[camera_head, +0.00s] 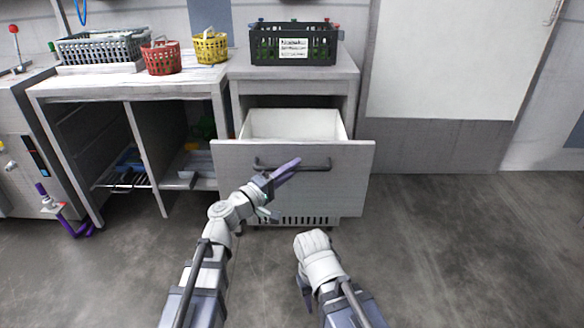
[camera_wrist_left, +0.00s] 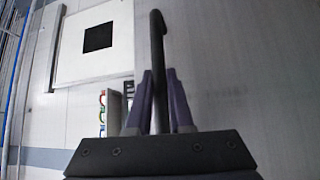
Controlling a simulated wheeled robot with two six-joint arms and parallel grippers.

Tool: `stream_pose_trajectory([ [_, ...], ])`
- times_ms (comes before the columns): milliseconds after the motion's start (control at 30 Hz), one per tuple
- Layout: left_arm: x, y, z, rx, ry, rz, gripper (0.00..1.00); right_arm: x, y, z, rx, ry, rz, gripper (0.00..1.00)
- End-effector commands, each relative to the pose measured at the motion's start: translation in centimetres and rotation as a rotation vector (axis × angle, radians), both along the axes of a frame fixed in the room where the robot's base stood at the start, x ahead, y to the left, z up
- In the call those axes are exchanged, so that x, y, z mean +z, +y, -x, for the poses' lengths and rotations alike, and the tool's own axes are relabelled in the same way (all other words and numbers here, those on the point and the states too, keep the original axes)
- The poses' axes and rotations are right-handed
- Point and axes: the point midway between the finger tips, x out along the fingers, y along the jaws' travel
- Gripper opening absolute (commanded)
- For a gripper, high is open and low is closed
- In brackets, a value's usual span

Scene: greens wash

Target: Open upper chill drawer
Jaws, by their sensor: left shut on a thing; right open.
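The upper chill drawer (camera_head: 230,160) stands pulled out from its cabinet in the head view, with its white, empty-looking inside (camera_head: 292,124) showing. Its dark bar handle (camera_head: 318,167) crosses the front panel. My left gripper (camera_head: 280,175) is at the left part of this handle. In the left wrist view the dark handle bar (camera_wrist_left: 157,50) runs between the two purple fingers (camera_wrist_left: 160,100), which are shut on it. My right gripper (camera_head: 303,280) is low in the head view, in front of the drawer and apart from it; its fingers are mostly hidden.
A black crate (camera_head: 262,47) with a white label stands on the cabinet top. A grey basket (camera_head: 75,50), a red basket (camera_head: 162,62) and a yellow basket (camera_head: 210,46) stand on the counter to the left. The floor (camera_head: 450,245) at the right is clear.

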Motion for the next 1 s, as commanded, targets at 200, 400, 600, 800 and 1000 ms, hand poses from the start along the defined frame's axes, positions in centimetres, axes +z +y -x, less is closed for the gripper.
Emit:
stream_pose_trajectory([
  [200, 0.0, 0.1, 0.0, 0.001, 0.001, 0.001, 0.0, 0.0, 0.0, 0.0, 0.0, 0.0, 0.0, 0.45],
  [400, 0.0, 0.0, 0.0, 0.001, 0.001, 0.001, 0.34, 0.0, 0.0, 0.0, 0.0, 0.0, 0.0, 0.45],
  [600, 0.0, 0.0, 0.0, 0.001, 0.0, 0.002, 0.5, 0.0, 0.0, 0.0, 0.0, 0.0, 0.0, 0.45],
  [800, 0.0, 0.1, 0.1, 0.001, 0.0, 0.002, 0.5, 0.0, 0.0, 0.0, 0.0, 0.0, 0.0, 0.45],
  [1000, -0.4, 1.9, 2.0, 0.003, -0.001, 0.001, 0.5, -0.5, 0.0, 0.0, -0.001, 0.0, 0.0, 0.45],
])
